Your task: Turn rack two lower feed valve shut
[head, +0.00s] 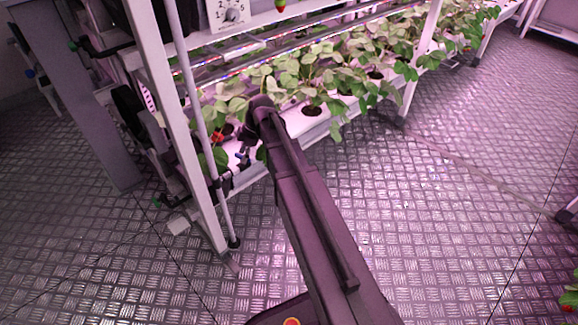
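The near rack (185,120) is a white frame with plants on its lower white channel (312,127). At its near end, beside a grey upright pipe (205,120), is a small red part (217,137) that may be a valve handle or a berry. A small blue and dark fitting (241,155) sits just right of it, partly among leaves. I cannot tell which is the lower feed valve or how its handle is turned. My arm reaches up from the bottom to this rack end and bends down there. My gripper is hidden behind the arm and leaves.
A white dial plate (232,12) is on the rack at the top. The metal floor (430,220) is open to the right, with a plant (570,292) at the right edge.

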